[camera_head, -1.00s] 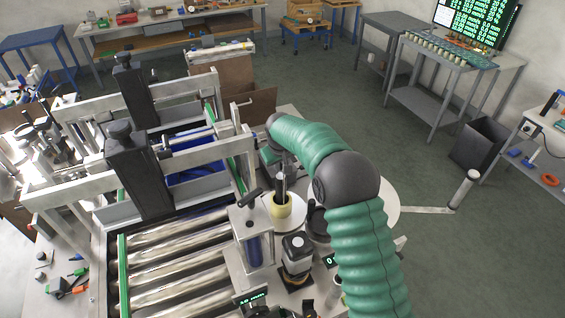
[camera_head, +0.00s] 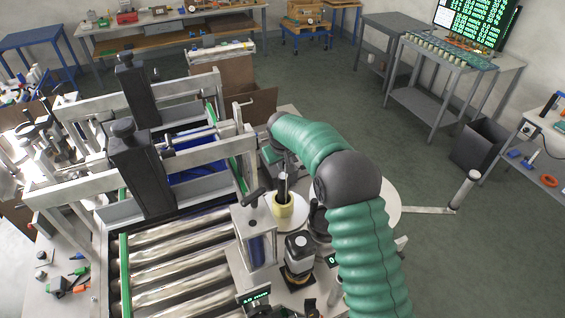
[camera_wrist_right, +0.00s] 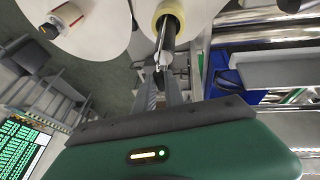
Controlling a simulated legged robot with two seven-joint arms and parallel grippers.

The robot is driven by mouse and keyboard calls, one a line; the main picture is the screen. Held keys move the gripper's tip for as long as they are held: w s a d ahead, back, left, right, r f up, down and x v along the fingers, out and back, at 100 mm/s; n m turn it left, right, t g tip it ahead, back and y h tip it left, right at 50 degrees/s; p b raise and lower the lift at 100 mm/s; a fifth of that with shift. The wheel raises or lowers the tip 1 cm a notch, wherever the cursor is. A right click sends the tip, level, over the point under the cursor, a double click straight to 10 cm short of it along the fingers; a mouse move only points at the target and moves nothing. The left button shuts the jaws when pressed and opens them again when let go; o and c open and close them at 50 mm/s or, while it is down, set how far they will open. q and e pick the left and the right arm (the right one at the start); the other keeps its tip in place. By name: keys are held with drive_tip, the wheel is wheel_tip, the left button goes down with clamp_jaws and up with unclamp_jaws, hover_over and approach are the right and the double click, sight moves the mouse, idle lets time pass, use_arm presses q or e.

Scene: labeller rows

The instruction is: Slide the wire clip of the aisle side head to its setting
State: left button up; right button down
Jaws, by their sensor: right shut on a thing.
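My right gripper (camera_wrist_right: 162,74) is shut on a small thin metal piece, apparently the wire clip (camera_wrist_right: 160,50), beside a dark spindle (camera_wrist_right: 172,38). The clip's exact seat and its setting mark cannot be made out. The spindle passes through a yellow core (camera_wrist_right: 168,12) with a white disc around it. In the head view the aisle side head shows as the yellow core (camera_head: 283,212) on its white disc (camera_head: 298,205), with the dark spindle upright. My right arm hides much of the area there, and the fingers are not clear in that view. My left gripper is not in view.
The roller conveyor (camera_head: 165,265) lies left of the head, with a metal frame and dark columns (camera_head: 140,165) over it. A clear-fronted post (camera_head: 255,235) and a black-and-silver unit (camera_head: 298,255) stand close in front. A larger white disc (camera_head: 388,210) lies behind my arm.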

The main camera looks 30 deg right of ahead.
drive_tip(key=shift+f, duration=0.1)
idle(0.3)
wheel_tip(320, 180, up, 6)
drive_tip(key=p, duration=0.2)
drive_tip(key=shift+f+p, duration=0.1)
drive_tip(key=shift+p, duration=0.3)
drive_tip(key=shift+f, duration=0.1)
drive_tip(key=c, duration=1.4)
unclamp_jaws()
drive_tip(key=shift+s, duration=0.1)
drive_tip(key=shift+a, duration=0.1)
